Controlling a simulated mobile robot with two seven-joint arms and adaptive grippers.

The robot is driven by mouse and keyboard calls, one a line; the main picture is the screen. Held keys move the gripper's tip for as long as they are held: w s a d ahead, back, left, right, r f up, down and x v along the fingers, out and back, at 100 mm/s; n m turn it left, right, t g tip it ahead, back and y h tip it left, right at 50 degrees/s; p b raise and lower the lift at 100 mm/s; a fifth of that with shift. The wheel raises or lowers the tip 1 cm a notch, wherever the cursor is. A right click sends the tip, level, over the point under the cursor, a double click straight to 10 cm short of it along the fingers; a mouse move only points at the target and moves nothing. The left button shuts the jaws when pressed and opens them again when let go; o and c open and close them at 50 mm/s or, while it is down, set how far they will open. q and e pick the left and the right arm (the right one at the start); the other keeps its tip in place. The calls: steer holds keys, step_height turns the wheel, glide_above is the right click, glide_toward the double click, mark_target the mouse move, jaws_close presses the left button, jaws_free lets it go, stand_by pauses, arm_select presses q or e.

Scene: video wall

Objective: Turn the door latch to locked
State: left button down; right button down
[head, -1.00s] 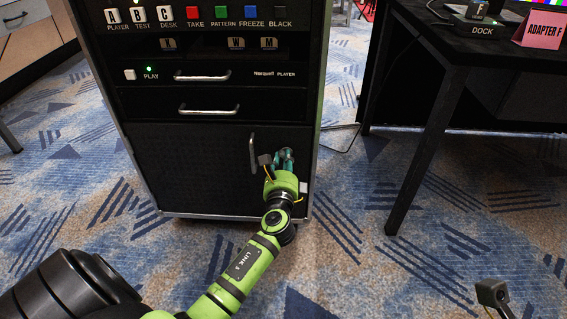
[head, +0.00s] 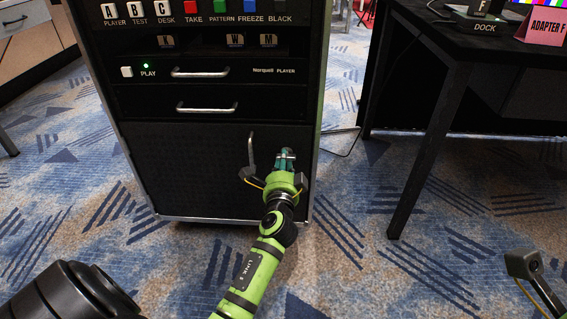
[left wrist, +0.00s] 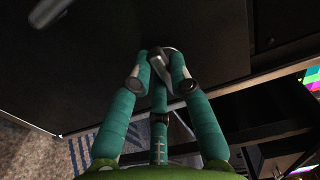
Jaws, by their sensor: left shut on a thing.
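The black cabinet door (head: 190,170) is closed, with a grey upright bar handle (head: 251,148) toward its right side. My left gripper (head: 285,156) is at the door's right edge, just right of the handle, and hides the door latch in the head view. In the left wrist view, the gripper's teal fingers (left wrist: 158,68) close around a small metallic latch (left wrist: 166,56) on the dark door face. The fingers cover part of the latch, and I cannot tell whether it stands at locked. My right gripper is out of view.
Above the door are a drawer handle (head: 207,107), a player drawer (head: 215,72) and a row of buttons. A black desk (head: 470,40) stands to the right. Patterned carpet (head: 350,225) lies open between them. Part of my right arm shows at bottom right.

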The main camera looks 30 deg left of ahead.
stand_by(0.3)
arm_select(q)
steer(key=c, duration=1.1)
jaws_free()
steer(key=shift+c, duration=0.2)
steer(key=v, duration=0.7)
steer(key=shift+s+d, duration=0.2)
